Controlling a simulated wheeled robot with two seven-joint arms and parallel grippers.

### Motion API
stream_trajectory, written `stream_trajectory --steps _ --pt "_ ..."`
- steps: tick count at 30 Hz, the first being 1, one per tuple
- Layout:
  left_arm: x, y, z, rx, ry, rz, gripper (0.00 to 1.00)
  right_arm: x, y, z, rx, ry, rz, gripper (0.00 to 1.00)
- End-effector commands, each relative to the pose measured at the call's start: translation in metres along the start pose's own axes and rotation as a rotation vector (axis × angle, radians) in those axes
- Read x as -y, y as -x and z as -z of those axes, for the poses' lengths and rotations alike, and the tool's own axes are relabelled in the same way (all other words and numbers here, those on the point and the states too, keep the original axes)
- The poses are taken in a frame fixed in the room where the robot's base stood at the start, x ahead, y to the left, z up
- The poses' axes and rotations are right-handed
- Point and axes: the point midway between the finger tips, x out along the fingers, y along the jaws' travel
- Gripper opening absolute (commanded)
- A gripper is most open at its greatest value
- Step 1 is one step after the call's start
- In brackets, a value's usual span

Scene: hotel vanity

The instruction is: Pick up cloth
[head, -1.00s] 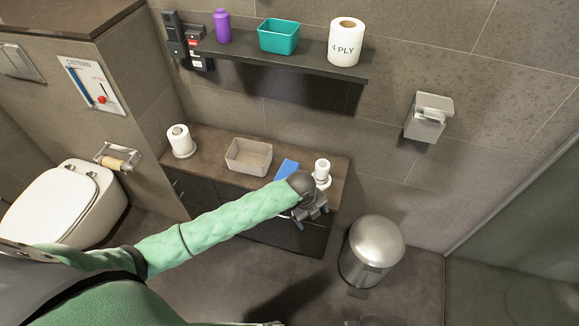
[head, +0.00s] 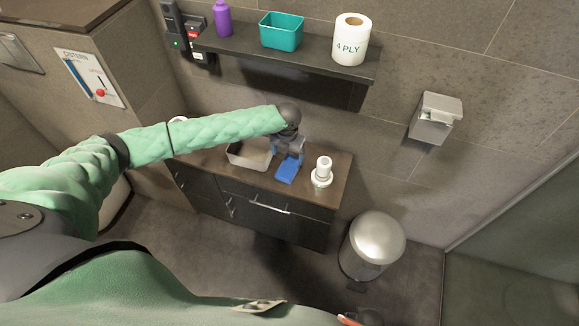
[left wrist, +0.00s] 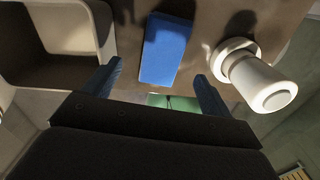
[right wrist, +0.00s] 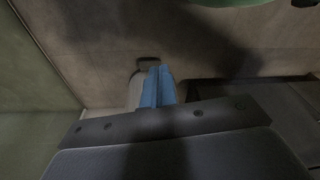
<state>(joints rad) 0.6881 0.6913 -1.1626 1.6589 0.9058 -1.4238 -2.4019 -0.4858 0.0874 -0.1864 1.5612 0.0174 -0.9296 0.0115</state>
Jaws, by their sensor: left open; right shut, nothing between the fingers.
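My left gripper (head: 288,158) is above the cloth. In the left wrist view its two fingers (left wrist: 152,88) are spread wide, and the cloth (left wrist: 166,50) lies beyond them, roughly between them; I see no contact.
The open grey bin (head: 245,155) stands just left of the cloth. Above is a shelf (head: 300,58) with a teal tub (head: 281,31) and a paper roll (head: 351,40). A steel trash can (head: 372,243) stands on the floor.

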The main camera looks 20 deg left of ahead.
Motion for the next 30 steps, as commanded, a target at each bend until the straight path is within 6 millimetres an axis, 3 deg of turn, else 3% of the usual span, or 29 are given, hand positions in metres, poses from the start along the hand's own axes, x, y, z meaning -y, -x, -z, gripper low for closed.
stream_trajectory --steps 8,19,30 --pt "0.002 -0.018 0.0 -0.001 0.002 0.0 0.85 0.0 -0.017 0.002 -0.017 0.001 -0.002 0.0" --pt "0.007 -0.052 0.001 -0.001 0.003 -0.001 0.85 -0.02 -0.058 -0.024 -0.034 0.017 -0.026 0.0" --pt "0.007 -0.067 0.001 0.0 0.001 0.0 0.85 -0.023 -0.068 -0.032 -0.042 0.02 -0.029 0.0"
